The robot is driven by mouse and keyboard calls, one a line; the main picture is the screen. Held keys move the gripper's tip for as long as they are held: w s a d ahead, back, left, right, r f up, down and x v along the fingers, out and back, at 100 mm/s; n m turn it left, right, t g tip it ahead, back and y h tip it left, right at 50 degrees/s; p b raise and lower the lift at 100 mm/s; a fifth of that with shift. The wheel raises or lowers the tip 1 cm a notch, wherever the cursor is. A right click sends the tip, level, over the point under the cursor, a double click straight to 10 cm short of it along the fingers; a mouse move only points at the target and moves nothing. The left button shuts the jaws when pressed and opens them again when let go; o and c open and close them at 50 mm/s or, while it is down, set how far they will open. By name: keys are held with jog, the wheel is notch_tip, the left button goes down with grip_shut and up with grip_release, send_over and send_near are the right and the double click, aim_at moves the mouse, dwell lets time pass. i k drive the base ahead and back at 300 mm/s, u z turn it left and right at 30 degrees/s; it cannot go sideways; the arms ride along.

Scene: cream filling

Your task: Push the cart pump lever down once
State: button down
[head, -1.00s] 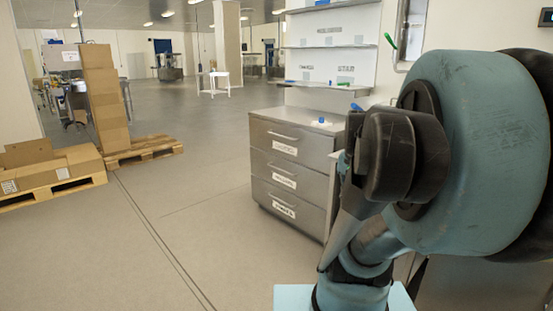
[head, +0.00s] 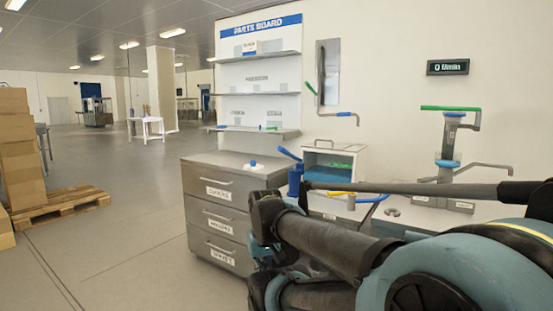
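No part is clearly marked as the cart pump lever. In the head view, a blue upright device (head: 295,182) with a slanted blue handle (head: 288,153) stands just behind my arm, right of the drawer cabinet; I cannot tell whether it is the pump. I cannot tell whether this rod is a lever or part of my arm. My arm fills the lower right and hides what is below. I cannot make out my gripper's fingers.
A grey drawer cabinet (head: 214,213) stands left of my arm, below the parts board (head: 259,27). A small open-fronted box (head: 334,148) and a green-topped stand (head: 451,135) are behind my arm. A pallet (head: 62,208) with cartons is at left. Floor between is clear.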

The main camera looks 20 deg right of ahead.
aim_at(282, 150)
jog(key=u, duration=0.85)
jog(key=k, duration=1.25)
jog(key=z, duration=1.05)
jog(key=i, duration=0.95)
